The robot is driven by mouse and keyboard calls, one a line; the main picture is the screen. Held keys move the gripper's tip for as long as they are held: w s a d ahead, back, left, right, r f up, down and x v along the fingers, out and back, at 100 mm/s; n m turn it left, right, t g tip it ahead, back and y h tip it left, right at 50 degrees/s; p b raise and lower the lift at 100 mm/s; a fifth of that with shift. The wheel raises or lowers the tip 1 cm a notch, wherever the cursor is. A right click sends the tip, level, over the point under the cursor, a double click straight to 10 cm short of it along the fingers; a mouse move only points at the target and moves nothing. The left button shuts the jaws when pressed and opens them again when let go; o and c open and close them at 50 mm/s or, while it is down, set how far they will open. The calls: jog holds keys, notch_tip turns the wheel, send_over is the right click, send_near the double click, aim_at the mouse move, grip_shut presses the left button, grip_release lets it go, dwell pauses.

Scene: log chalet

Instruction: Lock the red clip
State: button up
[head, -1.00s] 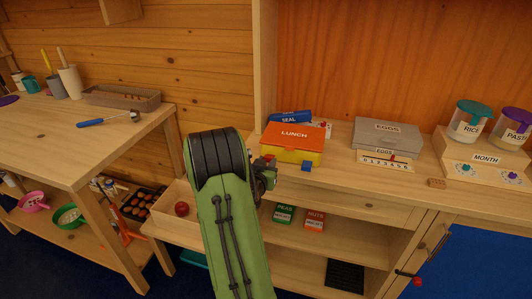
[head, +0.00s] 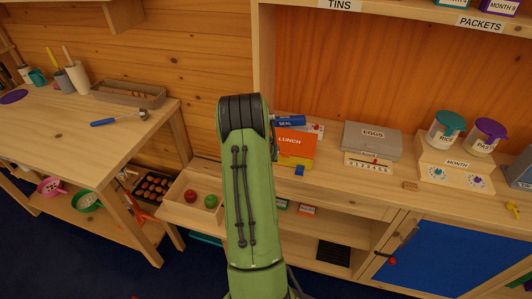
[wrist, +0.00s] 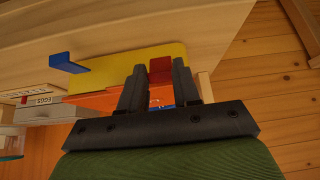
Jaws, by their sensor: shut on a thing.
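The lunch box stands on the counter; its orange lid (head: 291,139), marked LUNCH, lies over its yellow base (head: 292,161). In the head view my arm covers its left part, the red clip and my gripper. The wrist view shows the red clip (wrist: 161,64) between the fingertips of my gripper (wrist: 160,76), which is shut on it at the box's yellow side (wrist: 120,66). The orange lid (wrist: 98,101) lies beside the fingers. A blue clip (wrist: 67,63) sticks out from the box further along; it also shows in the head view (head: 299,170). The red clip's exact angle is unclear.
A grey EGGS box (head: 372,138) stands right of the lunch box, with a number strip (head: 368,163) before it. A blue SEAL marker (head: 290,121) lies behind. An open wooden drawer (head: 180,211) with two apples juts out at left. Counter space lies right of the blue clip.

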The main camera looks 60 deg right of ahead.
jog(key=shift+d+r+y+p, duration=0.25)
jog(key=shift+d+y+p, duration=0.2)
jog(key=shift+y+p, duration=0.25)
jog(key=o, duration=1.1)
jog(key=shift+c, duration=0.2)
jog(key=v, duration=1.5)
jog(key=shift+w+r+b, duration=0.2)
jog(key=shift+r+b, duration=0.1)
jog(key=shift+r, duration=0.1)
